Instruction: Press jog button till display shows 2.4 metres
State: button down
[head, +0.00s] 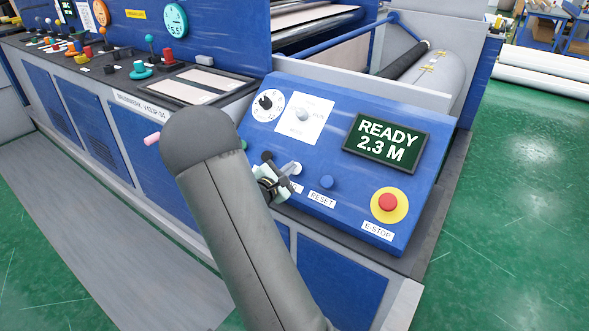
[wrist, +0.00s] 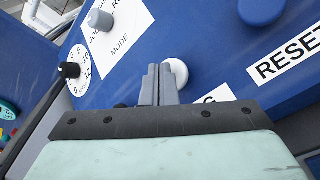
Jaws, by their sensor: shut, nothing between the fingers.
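The dark display (head: 386,146) on the blue control panel reads READY 2.3 M. My gripper (head: 291,169) is shut and empty, with its fingertips at the white jog button (head: 297,168). In the wrist view the closed fingers (wrist: 158,72) point at the white button (wrist: 179,73) and cover its left part. I cannot tell whether the tips touch it or whether it is pushed in. The label below the button is mostly hidden; a letter G shows beside my gripper.
A blue reset button (head: 326,182) sits just right of the jog button. The red E-stop (head: 388,203) on a yellow ring is farther right. The mode knob (head: 303,115) and speed dial (head: 266,103) are above. Open green floor lies right of the machine.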

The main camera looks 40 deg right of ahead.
jog(key=shift+w+d+f+b, duration=0.1)
jog(key=shift+d+f+b, duration=0.35)
jog(key=shift+f+b, duration=0.2)
dwell(0.5)
jog(key=shift+r, duration=0.15)
jog(key=shift+s+a+r+p, duration=0.2)
jog(key=shift+a+r+p, duration=0.45)
jog(key=shift+a+r, duration=0.25)
jog(key=shift+r, duration=0.1)
jog(key=shift+s+a+r+p, duration=0.2)
jog(key=shift+a+r+p, duration=0.5)
jog(key=shift+r, duration=0.25)
jog(key=shift+s+a+r+p, duration=0.2)
jog(key=shift+a+r+p, duration=0.25)
jog(key=shift+a+r, duration=0.4)
jog(key=shift+d, duration=0.1)
